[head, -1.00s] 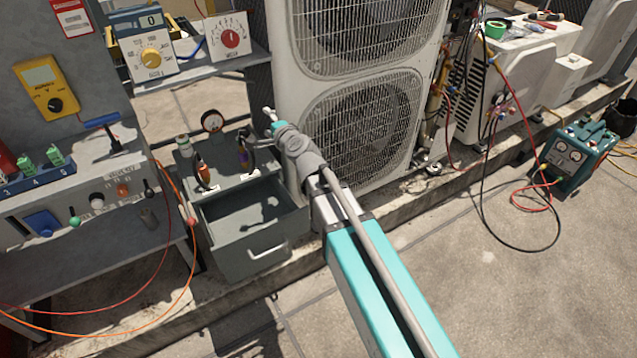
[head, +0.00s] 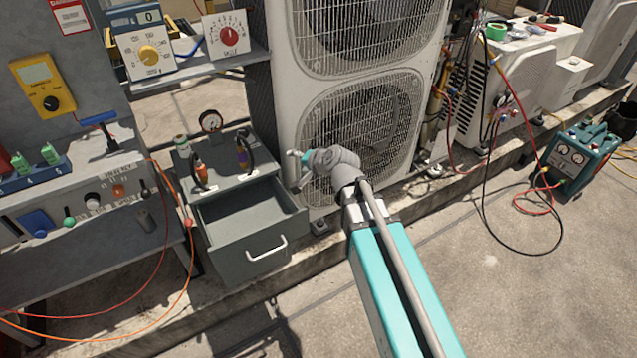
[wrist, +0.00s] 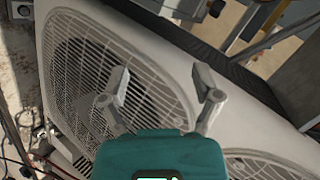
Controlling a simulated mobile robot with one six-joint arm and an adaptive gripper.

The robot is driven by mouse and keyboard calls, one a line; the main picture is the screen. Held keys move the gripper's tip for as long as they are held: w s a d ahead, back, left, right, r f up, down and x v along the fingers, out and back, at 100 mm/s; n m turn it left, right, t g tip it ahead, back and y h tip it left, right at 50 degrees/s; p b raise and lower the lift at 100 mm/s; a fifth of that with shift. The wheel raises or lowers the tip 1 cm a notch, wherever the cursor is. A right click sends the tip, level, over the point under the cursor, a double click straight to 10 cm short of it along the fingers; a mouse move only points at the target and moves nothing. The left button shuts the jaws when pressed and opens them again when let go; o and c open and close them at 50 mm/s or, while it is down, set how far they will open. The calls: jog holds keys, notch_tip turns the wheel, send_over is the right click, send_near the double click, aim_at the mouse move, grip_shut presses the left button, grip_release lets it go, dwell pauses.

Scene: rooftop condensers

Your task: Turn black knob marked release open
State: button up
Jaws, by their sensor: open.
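My gripper (head: 299,158) is in front of the lower fan of the white condenser (head: 340,100), above and right of the open drawer. In the wrist view my gripper (wrist: 162,82) is open, with nothing between its fingers and the fan grille behind them. A small black knob or lever (head: 145,189) is at the right end of the grey control panel, left of the drawer unit. No "release" lettering is readable, so I cannot tell whether this is the marked knob. My gripper is well to its right and apart from it. No knob is recognisable in the wrist view.
The grey drawer unit (head: 222,254) stands open, with two curved black handles and a gauge (head: 210,122) on top. Orange and red cables hang beside it. A teal machine (head: 575,160) with hoses is at the right. The front right floor is clear.

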jog(key=s+d+f+n+g+h, duration=0.1)
jog(key=s+d+f+n+g, duration=0.1)
jog(key=s+d+f, duration=0.1)
jog(key=shift+d+f+h+b, duration=0.45)
jog(key=shift+d+f, duration=0.35)
jog(key=shift+d, duration=0.45)
